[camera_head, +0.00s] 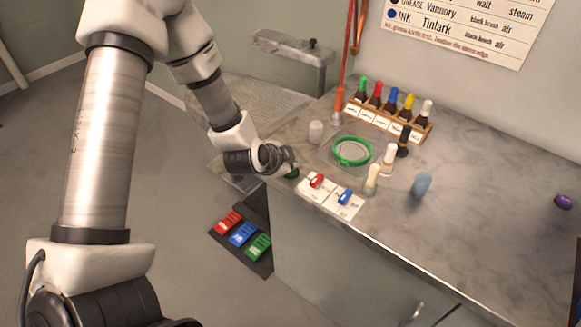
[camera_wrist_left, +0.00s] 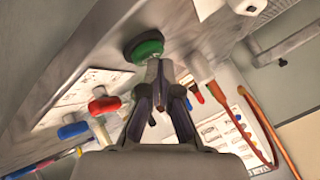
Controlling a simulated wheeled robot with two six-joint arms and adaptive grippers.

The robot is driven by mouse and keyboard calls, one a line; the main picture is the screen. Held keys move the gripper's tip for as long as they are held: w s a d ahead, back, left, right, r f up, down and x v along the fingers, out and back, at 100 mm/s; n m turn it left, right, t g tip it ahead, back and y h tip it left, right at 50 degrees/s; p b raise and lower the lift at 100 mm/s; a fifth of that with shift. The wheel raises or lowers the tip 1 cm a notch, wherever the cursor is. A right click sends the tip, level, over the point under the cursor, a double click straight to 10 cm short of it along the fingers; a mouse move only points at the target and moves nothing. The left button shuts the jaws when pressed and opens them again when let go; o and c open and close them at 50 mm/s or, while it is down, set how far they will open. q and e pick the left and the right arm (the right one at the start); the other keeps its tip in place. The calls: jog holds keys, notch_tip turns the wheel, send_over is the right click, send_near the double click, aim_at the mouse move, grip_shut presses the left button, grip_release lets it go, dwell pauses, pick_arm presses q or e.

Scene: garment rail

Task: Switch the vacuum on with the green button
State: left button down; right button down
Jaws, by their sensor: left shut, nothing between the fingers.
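The green button (camera_wrist_left: 145,46) is a round green cap on a dark base in the left wrist view. In the head view only part of it shows, as a dark green spot (camera_head: 292,173) at the counter's front edge, left of the red and blue switches. My left gripper (camera_head: 291,163) is shut and empty right beside the button. In the left wrist view its closed fingertips (camera_wrist_left: 158,72) lie at the lower edge of the green cap. I cannot tell whether they touch it or whether it is pressed down. My right gripper does not show.
A red switch (camera_head: 316,180) and a blue switch (camera_head: 345,197) sit on white labels right of the button. A green ring (camera_head: 352,151), a rack of colored bottles (camera_head: 382,118) and loose bottles stand behind. Red, blue and green pedals (camera_head: 241,235) lie on the floor. The counter's right side is mostly clear.

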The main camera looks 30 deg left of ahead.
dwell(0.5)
pick_arm(q)
jog(key=shift+s+f, duration=0.1)
jog(key=shift+f, duration=0.3)
jog(key=shift+r+p, duration=0.3)
jog(key=shift+p, duration=0.15)
notch_tip(320, 180, up, 6)
jog(key=p, duration=0.6)
jog(key=shift+r, duration=0.15)
